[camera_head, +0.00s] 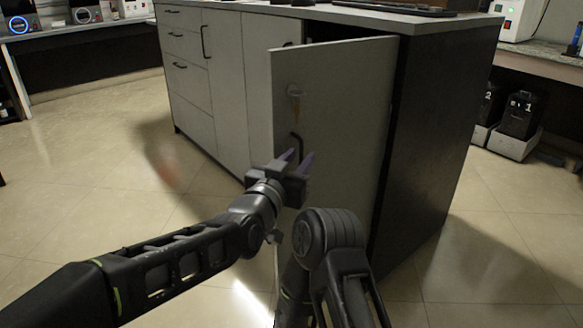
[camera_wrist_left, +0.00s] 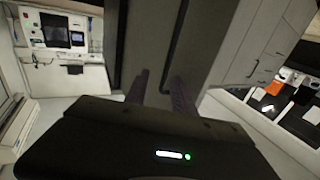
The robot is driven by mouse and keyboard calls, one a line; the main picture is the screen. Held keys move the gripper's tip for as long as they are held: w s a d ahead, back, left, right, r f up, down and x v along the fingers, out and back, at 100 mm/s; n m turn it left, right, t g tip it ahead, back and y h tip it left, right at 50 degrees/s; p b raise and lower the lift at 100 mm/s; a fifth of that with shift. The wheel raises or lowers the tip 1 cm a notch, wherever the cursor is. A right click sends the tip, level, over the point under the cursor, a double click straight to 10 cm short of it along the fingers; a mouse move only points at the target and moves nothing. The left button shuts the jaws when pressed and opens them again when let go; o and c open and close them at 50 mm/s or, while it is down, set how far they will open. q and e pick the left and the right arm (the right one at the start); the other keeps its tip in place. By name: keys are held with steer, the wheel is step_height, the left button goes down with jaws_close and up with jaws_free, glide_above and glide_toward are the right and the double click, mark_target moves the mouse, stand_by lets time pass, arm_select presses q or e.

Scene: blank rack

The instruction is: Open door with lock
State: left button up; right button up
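The grey cabinet door (camera_head: 345,120) stands partly open, its left edge swung out from the cabinet (camera_head: 228,90) and a dark gap above it. A round lock (camera_head: 293,91) with an orange, key-like piece hanging below it is on the door's upper left. A dark bar handle (camera_head: 298,146) sits below the lock; it also shows in the left wrist view (camera_wrist_left: 177,42). My left gripper (camera_head: 297,162) is at the handle's lower end, with its fingers apart (camera_wrist_left: 159,90). I cannot tell whether they touch the handle. My right arm shows at the bottom centre, but its gripper is out of view.
The dark side panel (camera_head: 440,130) of the cabinet is right of the door. A worktop (camera_head: 350,14) with a keyboard is above. Black containers (camera_head: 520,115) stand at the far right. The tiled floor (camera_head: 95,165) is clear on the left.

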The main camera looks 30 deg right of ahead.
arm_select(q)
steer(key=v, duration=0.5)
steer(key=shift+s+p, duration=0.1)
steer(key=shift+p, duration=0.2)
